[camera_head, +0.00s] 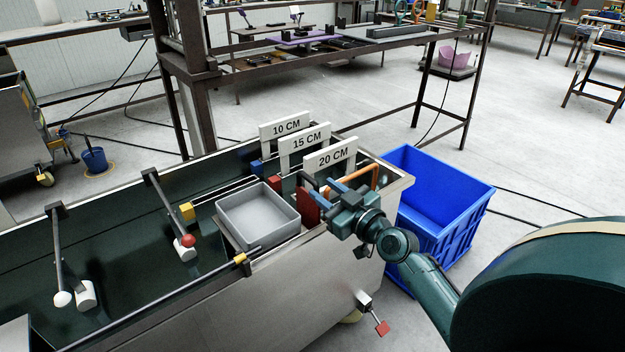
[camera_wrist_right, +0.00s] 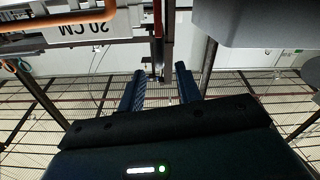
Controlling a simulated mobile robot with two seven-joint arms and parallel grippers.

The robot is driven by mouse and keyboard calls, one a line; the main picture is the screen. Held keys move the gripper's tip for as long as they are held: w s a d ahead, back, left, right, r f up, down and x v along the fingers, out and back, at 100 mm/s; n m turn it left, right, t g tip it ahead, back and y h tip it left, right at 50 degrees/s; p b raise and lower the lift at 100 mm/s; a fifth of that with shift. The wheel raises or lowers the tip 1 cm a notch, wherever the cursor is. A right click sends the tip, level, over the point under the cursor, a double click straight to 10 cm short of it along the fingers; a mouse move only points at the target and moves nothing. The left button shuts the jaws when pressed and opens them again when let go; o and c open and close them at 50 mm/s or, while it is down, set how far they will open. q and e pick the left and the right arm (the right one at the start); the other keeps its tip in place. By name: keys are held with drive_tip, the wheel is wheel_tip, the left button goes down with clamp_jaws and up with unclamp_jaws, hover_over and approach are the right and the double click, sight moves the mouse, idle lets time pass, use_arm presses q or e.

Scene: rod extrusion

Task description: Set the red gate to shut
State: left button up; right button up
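The red gate (camera_head: 308,206) is a dark red plate with a handle, standing at the right end of the dark trough below the 15 CM sign (camera_head: 305,140). My right gripper (camera_head: 330,198) is beside it and covers part of its handle. In the right wrist view my right gripper's two fingers (camera_wrist_right: 160,76) are apart. A narrow dark reddish upright bar (camera_wrist_right: 158,20), probably the gate's handle, shows beyond the gap between them. I cannot tell if they touch. My left gripper is not in view.
An orange handle (camera_head: 362,176) stands by the 20 CM sign (camera_head: 332,156), close to my right gripper. A grey tray (camera_head: 258,226) sits left of the red gate. A blue crate (camera_head: 440,210) stands on the floor at the right. Two levers (camera_head: 186,240) stand farther left.

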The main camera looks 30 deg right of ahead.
sight(317, 185)
drive_tip(key=shift+w+a, duration=0.15)
drive_tip(key=shift+w, duration=1.15)
drive_tip(key=shift+w+a, duration=0.1)
drive_tip(key=shift+w, duration=1.2)
drive_tip(key=shift+c, duration=0.3)
clamp_jaws()
